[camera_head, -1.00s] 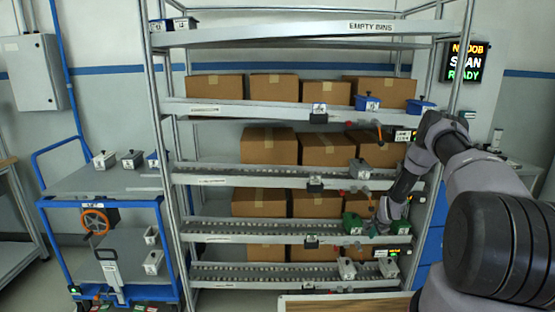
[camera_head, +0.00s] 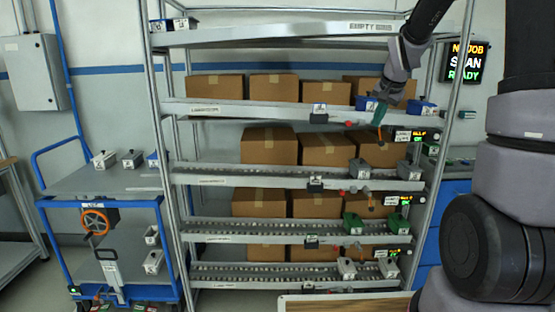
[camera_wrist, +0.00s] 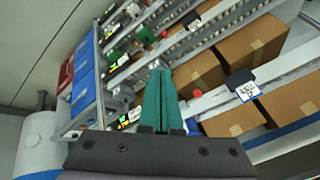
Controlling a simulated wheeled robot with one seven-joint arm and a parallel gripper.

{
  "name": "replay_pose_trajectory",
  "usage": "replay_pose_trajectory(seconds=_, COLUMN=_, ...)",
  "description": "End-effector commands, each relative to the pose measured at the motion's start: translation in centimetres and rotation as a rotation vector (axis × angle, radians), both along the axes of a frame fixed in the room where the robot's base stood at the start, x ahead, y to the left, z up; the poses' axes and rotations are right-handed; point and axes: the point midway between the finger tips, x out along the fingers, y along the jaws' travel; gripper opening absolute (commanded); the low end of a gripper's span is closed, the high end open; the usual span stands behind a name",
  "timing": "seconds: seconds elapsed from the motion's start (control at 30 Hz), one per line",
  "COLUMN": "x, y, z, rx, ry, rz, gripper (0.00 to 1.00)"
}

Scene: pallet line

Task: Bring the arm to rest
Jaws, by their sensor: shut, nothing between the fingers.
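My gripper (camera_head: 380,112) is in front of the upper right of the shelf rack, by the shelf with blue bins. Its two teal fingers are together with nothing between them; they also show in the wrist view (camera_wrist: 160,100). My arm comes down to it from the upper right of the head view. The fingers point downward in the head view and look apart from the rack. The blue bin (camera_head: 362,102) behind the gripper is partly hidden by it.
The rack carries several cardboard boxes (camera_head: 267,145), grey bins (camera_head: 359,168) and green bins (camera_head: 352,222) on sloped shelves. A sign (camera_head: 466,61) reads "NO JOB SCAN READY". A blue cart (camera_head: 100,195) stands at left.

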Motion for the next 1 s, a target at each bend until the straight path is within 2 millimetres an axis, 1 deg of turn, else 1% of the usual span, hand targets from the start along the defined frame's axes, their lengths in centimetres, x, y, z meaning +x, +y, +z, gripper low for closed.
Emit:
replay_pose_trajectory(seconds=0.03, x=-2.2, y=0.7, z=2.1, rx=-0.009, ry=-0.014, rz=0.021, gripper=0.00)
replay_pose_trajectory(seconds=0.07, x=-3.4, y=1.0, z=3.0, rx=-0.014, ry=-0.018, rz=0.036, gripper=0.00)
replay_pose_trajectory(seconds=0.1, x=-5.1, y=1.5, z=4.2, rx=-0.019, ry=-0.024, rz=0.051, gripper=0.00)
replay_pose_trajectory(seconds=0.17, x=-7.7, y=2.2, z=5.6, rx=-0.026, ry=-0.031, rz=0.078, gripper=0.00)
replay_pose_trajectory(seconds=0.2, x=-9.5, y=2.6, z=6.5, rx=-0.030, ry=-0.036, rz=0.096, gripper=0.00)
replay_pose_trajectory(seconds=0.27, x=-12.2, y=3.2, z=7.6, rx=-0.035, ry=-0.044, rz=0.121, gripper=0.00)
replay_pose_trajectory(seconds=0.3, x=-14.0, y=3.6, z=8.3, rx=-0.038, ry=-0.050, rz=0.139, gripper=0.00)
replay_pose_trajectory(seconds=0.37, x=-16.7, y=4.2, z=9.0, rx=-0.040, ry=-0.060, rz=0.167, gripper=0.00)
replay_pose_trajectory(seconds=0.4, x=-18.5, y=4.6, z=9.4, rx=-0.041, ry=-0.066, rz=0.185, gripper=0.00)
replay_pose_trajectory(seconds=0.47, x=-21.1, y=5.1, z=9.7, rx=-0.043, ry=-0.075, rz=0.214, gripper=0.00)
replay_pose_trajectory(seconds=0.5, x=-22.7, y=5.4, z=9.9, rx=-0.042, ry=-0.082, rz=0.231, gripper=0.00)
replay_pose_trajectory(seconds=0.6, x=-26.1, y=6.0, z=9.9, rx=-0.040, ry=-0.096, rz=0.270, gripper=0.00)
replay_pose_trajectory(seconds=0.7, x=-28.5, y=6.4, z=9.7, rx=-0.039, ry=-0.105, rz=0.299, gripper=0.00)
replay_pose_trajectory(seconds=0.8, x=-29.8, y=6.7, z=9.5, rx=-0.037, ry=-0.110, rz=0.317, gripper=0.00)
replay_pose_trajectory(seconds=0.9, x=-30.3, y=6.8, z=9.3, rx=-0.036, ry=-0.110, rz=0.325, gripper=0.00)
replay_pose_trajectory(seconds=1.0, x=-30.4, y=6.8, z=9.3, rx=-0.036, ry=-0.110, rz=0.326, gripper=0.00)
